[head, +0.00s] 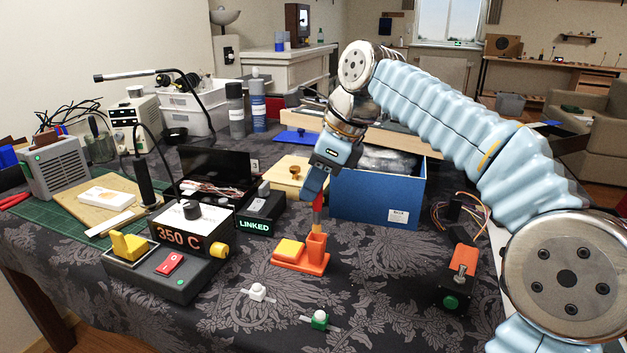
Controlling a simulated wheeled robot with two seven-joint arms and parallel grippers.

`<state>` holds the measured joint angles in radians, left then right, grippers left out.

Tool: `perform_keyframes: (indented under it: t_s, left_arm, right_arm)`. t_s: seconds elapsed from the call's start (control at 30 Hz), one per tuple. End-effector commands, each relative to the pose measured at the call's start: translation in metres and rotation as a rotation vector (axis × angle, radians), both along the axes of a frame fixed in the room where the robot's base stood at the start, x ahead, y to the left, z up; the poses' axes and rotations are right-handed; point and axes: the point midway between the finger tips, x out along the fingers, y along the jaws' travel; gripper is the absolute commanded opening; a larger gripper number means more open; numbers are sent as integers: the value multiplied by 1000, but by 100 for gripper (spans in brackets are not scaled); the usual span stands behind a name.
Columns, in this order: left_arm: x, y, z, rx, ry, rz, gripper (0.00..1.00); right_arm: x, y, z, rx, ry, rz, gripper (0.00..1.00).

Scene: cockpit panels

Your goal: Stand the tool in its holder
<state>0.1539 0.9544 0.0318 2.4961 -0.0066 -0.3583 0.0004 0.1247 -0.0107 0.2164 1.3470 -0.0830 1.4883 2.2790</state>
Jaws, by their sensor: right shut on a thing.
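An orange holder (315,249) with an upright cup stands on the patterned cloth in the middle of the table, with a yellow pad (289,249) on its base. My right gripper (317,196) points down above the cup. It is shut on a slim tool (318,207), of which a red part and a thin lower part show between and below the fingers. The tool is roughly upright. Its lower end is at the mouth of the cup; I cannot tell whether it is inside or just behind the rim. My left gripper is not in view.
A blue box (372,200) stands close behind the gripper. A control unit reading 350 C (180,238) and a LINKED box (259,213) stand to the left. An orange-topped switch unit (460,275) stands at right. Small white (258,291) and green (319,319) pieces lie in front.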

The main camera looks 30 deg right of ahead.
Motion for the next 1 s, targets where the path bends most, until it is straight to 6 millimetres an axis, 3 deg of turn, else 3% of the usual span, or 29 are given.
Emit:
perform_keyframes:
  t_s: [1.0]
  left_arm:
    - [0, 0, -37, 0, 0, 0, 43]
  right_arm:
    - [0, 0, -56, 0, 1, 0, 0]
